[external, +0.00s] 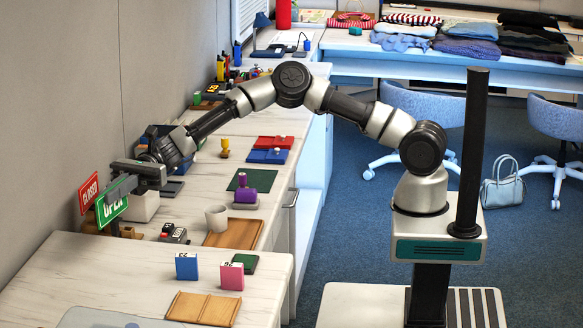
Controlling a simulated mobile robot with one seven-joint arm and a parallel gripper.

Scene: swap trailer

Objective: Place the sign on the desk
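A red CLOSED sign (89,193) and a green OPEN sign (112,209) stand close together at the far left, near the wall, on the light marble-look desk (100,275). My gripper (117,180) is at the signs, reaching in from the right. One finger overlaps the top of the green sign, hiding part of its lettering. The red sign is just left of and behind it. I cannot tell whether the fingers are closed on either sign or only beside them. A small brown wooden piece (128,232) is at the green sign's foot.
Near the signs are a white box (143,206), a black device with a red button (173,234), a mug (217,218) and a wooden board (233,233). Blue (187,266) and pink (232,276) blocks stand in front. The front-left desk has bare room.

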